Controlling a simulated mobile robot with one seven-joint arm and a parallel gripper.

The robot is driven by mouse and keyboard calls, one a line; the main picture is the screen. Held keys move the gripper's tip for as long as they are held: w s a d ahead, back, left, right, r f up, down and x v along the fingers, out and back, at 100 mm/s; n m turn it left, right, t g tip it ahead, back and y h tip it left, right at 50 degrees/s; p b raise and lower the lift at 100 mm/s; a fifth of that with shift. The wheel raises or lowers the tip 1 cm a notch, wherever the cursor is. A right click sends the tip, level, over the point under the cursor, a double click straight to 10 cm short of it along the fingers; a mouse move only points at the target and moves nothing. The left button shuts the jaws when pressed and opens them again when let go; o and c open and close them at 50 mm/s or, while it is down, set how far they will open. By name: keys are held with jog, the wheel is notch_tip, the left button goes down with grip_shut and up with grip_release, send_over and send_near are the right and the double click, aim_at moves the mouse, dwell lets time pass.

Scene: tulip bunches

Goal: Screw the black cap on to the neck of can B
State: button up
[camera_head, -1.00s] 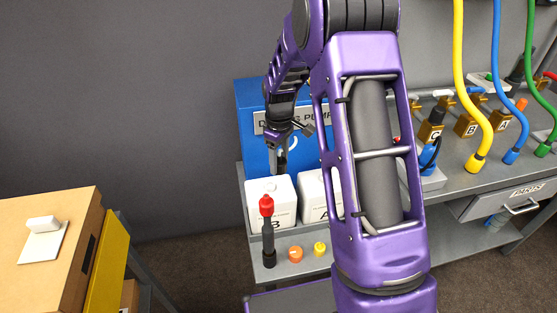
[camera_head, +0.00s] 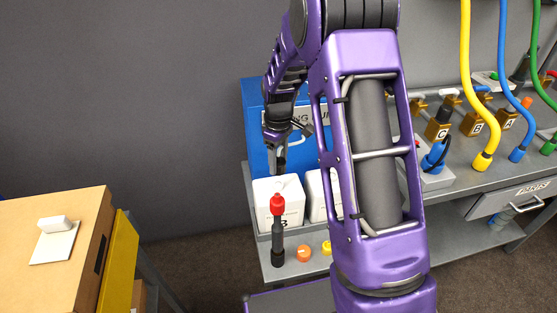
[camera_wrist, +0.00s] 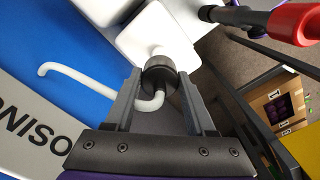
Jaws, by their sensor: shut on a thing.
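Can B (camera_head: 292,192) is a white can on the low grey shelf in front of the blue unit. The red-topped black tool partly covers its front and label. My gripper (camera_head: 279,168) points down just above can B's top. In the wrist view my gripper (camera_wrist: 162,92) is shut on the black cap (camera_wrist: 160,72), which sits between the fingertips. The cap shows over the top of a white can (camera_wrist: 150,42). The cap hides the neck, so I cannot tell whether they touch. A second white can (camera_head: 316,198) stands to the right, partly behind my arm.
The red-topped tool (camera_head: 277,232) stands upright in front of can B. An orange cap (camera_head: 304,253) lies on the shelf. A bent white tube (camera_wrist: 85,80) passes near my fingers before the blue unit (camera_head: 256,125). A cardboard box (camera_head: 85,240) is at left.

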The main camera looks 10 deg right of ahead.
aim_at(278, 184)
jog(key=shift+f+b, duration=1.45)
jog(key=shift+f, duration=1)
jog(key=shift+f+b, duration=0.65)
jog(key=shift+f, duration=0.4)
jog(key=m, duration=0.5)
jog(key=shift+m, duration=0.3)
jog(key=m, duration=0.4)
jog(key=shift+m+p, duration=0.3)
jog(key=shift+m, duration=0.1)
